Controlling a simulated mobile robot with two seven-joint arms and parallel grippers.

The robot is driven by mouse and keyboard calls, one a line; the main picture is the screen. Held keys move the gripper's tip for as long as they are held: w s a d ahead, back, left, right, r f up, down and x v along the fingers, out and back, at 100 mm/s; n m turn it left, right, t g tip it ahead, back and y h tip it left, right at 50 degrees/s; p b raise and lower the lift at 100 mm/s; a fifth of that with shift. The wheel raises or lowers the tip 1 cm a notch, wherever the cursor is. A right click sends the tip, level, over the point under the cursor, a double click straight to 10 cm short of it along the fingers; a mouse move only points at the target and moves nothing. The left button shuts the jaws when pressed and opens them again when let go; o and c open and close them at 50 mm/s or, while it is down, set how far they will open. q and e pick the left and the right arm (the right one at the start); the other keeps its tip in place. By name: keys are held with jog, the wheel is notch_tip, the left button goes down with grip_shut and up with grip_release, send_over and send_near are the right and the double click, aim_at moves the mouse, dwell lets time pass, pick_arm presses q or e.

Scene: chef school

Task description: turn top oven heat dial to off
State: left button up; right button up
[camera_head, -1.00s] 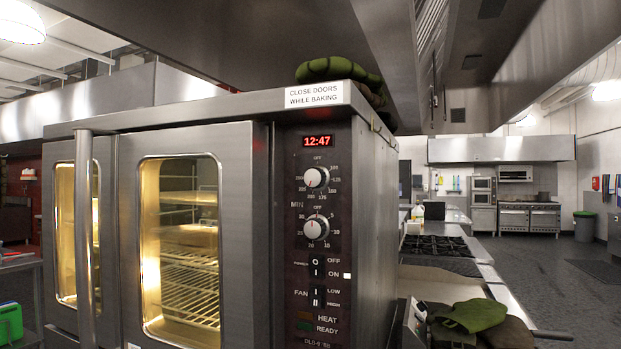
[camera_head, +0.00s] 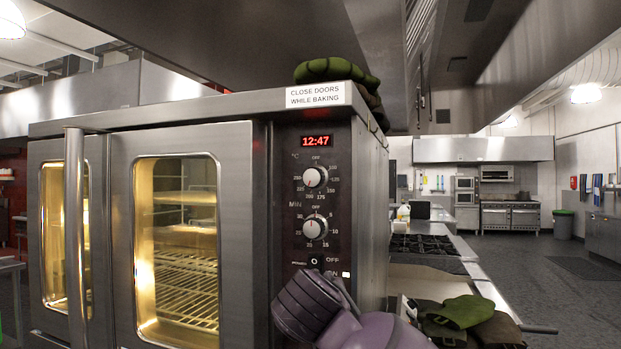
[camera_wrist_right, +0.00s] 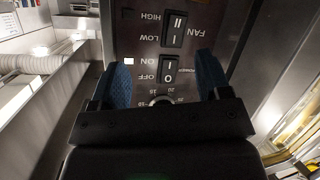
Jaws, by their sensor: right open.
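The top heat dial (camera_head: 315,177) is a round pale knob on the oven's dark control panel, marked °C, with OFF printed above it. Its mark appears to point down and left, away from OFF. The similar MIN dial (camera_head: 315,227) is just below. My right gripper, its purple-grey wrist showing in the head view, is in front of the lower panel, below both dials. In the right wrist view the right gripper (camera_wrist_right: 164,80) is open with two blue fingers apart. A dial edge (camera_wrist_right: 160,100) shows between them, mostly hidden by the gripper body. My left gripper is out of view.
The oven's glass doors (camera_head: 175,250) are shut, with a vertical handle (camera_head: 75,240) at left. The power switch (camera_wrist_right: 170,72) and fan switch (camera_wrist_right: 174,30) are on the panel. Green cloths (camera_head: 465,312) lie at right. A stove (camera_head: 425,245) stands behind.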

jog(key=a+r+m+t+h, duration=0.1)
jog(key=a+r+t+h, duration=0.15)
jog(key=r, duration=0.85)
jog(key=m+h, duration=0.1)
jog(key=m, duration=0.1)
send_near(311, 178)
jog(key=shift+t, duration=0.45)
jog(key=p+x, duration=0.1)
jog(key=x, duration=0.3)
jog(key=p+x, duration=0.2)
jog(key=x, duration=0.1)
jog(key=shift+w+d+f, duration=0.25)
jog(key=shift+w, duration=0.1)
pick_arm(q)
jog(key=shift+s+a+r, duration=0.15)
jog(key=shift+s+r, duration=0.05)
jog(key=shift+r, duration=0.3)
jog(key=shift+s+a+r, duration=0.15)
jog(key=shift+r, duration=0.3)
pick_arm(e)
jog(key=shift+w+d+f, duration=0.1)
jog(key=shift+w+d, duration=0.1)
jog(key=shift+w, duration=0.4)
jog(key=c, duration=0.9)
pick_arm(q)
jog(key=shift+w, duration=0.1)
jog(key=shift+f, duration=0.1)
pick_arm(e)
jog(key=shift+f+n, duration=0.1)
jog(key=shift+n, duration=0.2)
